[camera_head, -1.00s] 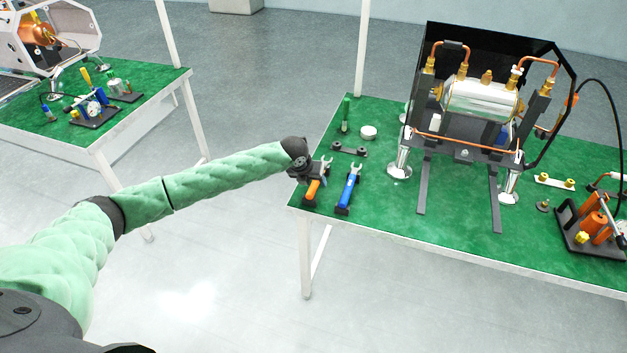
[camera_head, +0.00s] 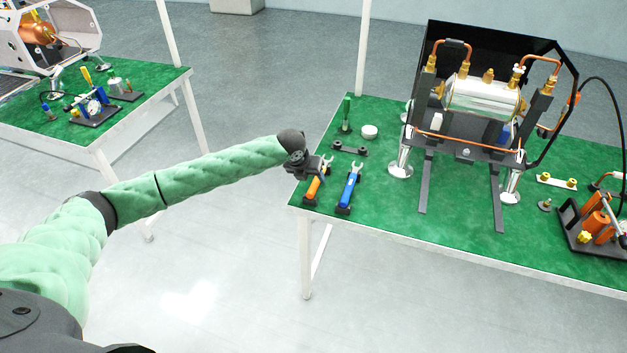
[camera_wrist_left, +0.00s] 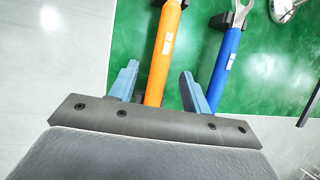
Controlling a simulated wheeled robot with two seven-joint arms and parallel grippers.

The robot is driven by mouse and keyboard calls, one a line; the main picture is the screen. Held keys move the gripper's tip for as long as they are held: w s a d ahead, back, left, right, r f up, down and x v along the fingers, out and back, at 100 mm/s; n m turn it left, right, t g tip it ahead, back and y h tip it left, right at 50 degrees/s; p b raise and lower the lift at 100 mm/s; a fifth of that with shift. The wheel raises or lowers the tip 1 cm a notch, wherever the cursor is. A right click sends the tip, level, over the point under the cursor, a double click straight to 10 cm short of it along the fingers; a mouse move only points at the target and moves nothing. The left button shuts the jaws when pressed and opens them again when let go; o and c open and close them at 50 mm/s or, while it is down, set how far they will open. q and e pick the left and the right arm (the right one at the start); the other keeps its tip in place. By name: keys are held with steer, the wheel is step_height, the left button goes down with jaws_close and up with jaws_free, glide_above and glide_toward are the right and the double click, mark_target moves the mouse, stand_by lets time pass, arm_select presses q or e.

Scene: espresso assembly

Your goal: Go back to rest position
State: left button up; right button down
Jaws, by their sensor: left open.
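My left gripper (camera_head: 318,168) is at the left edge of the right table's green top, over the orange wrench (camera_head: 313,190). In the left wrist view its two blue fingers (camera_wrist_left: 158,88) are apart, with the handle of the orange wrench (camera_wrist_left: 163,55) showing between them; I cannot tell how far above it they are. The orange wrench lies in a dark holder. My right gripper is in neither view.
The right table (camera_head: 410,222) carries an espresso machine frame with a silver boiler (camera_head: 482,98). A dark bracket (camera_head: 349,148), a white round part (camera_head: 369,132) and an orange-handled fixture (camera_head: 597,225) stand on it. Another green table (camera_head: 150,92) is at the left. The floor between is clear.

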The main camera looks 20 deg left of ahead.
arm_select(q)
steer(key=shift+b+v, duration=0.7)
steer(key=shift+v, duration=1.9)
steer(key=s+d+f+n+h, duration=0.1)
steer(key=s+d+f+n, duration=0.3)
steer(key=s+d+n, duration=0.45)
steer(key=s+d+f+n+h, duration=0.1)
steer(key=s+d+f+n, duration=0.4)
steer(key=s, duration=0.7)
steer(key=s+a+f+n+y, duration=0.1)
steer(key=s+a+n, duration=0.2)
steer(key=s+n, duration=0.45)
steer(key=s+a+f+n+g+y, duration=0.1)
steer(key=s+a+n+y, duration=0.1)
steer(key=s+a+n, duration=0.35)
steer(key=s+a+n+y, duration=0.1)
steer(key=s+a+n, duration=0.1)
steer(key=s+n, duration=0.65)
steer(key=s+d+f+g, duration=0.1)
steer(key=s+d+f, duration=0.1)
steer(key=f, duration=1.6)
steer(key=s+d+f+m+g, duration=0.1)
steer(key=s+f, duration=0.3)
steer(key=f, duration=1.4)
steer(key=shift+d, duration=0.75)
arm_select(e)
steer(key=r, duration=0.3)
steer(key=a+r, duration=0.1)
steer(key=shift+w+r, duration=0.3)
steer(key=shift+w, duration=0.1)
